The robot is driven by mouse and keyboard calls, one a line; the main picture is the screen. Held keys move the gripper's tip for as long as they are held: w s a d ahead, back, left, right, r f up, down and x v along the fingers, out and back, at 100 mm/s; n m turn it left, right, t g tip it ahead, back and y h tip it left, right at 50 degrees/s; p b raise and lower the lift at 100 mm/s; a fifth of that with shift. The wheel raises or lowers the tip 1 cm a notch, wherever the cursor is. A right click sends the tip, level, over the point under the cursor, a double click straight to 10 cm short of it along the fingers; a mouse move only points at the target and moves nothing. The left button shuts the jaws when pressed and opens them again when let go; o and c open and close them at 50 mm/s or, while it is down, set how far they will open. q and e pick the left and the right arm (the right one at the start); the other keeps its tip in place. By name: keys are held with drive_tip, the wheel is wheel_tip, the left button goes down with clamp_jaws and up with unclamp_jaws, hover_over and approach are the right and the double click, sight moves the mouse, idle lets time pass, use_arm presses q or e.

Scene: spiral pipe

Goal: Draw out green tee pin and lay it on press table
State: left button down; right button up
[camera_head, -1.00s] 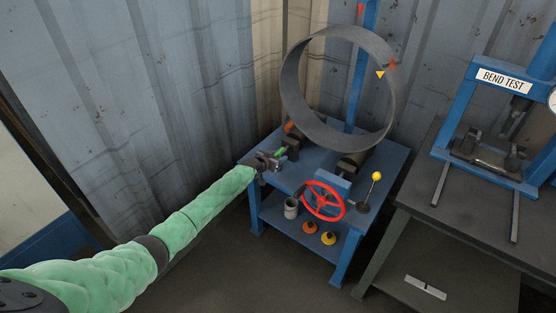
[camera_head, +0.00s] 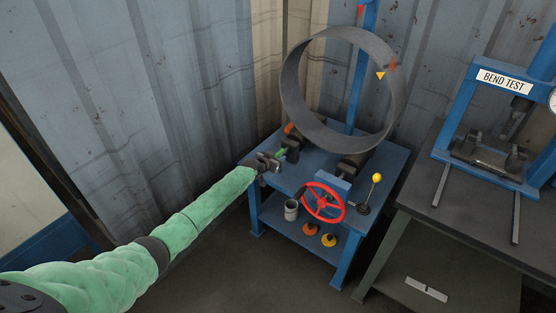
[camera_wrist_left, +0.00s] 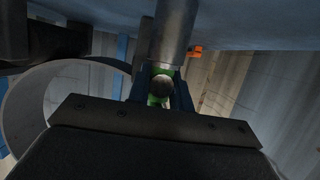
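The green tee pin (camera_head: 281,153) sits at the left back of the blue bench, beside a dark block. My left gripper (camera_head: 268,163) is at the bench's left edge, right at the pin. In the left wrist view, green parts and a round end of the pin (camera_wrist_left: 160,90) show between my fingers (camera_wrist_left: 162,97); whether the fingers press on it cannot be told. The press table (camera_head: 408,205) is the dark table at the right, bearing the blue bend test press (camera_head: 455,108). My right gripper is not in view.
A large grey metal ring (camera_head: 292,95) stands upright on the blue bench (camera_head: 382,165). A red handwheel (camera_head: 309,207) and a yellow-knobbed lever (camera_head: 371,192) are at its front. The press table's front left top is clear. Corrugated walls stand close behind.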

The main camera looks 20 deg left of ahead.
use_arm(q)
drive_tip(key=shift+r+p, duration=2.65)
drive_tip(key=shift+r, duration=1.1)
drive_tip(key=shift+f, duration=0.1)
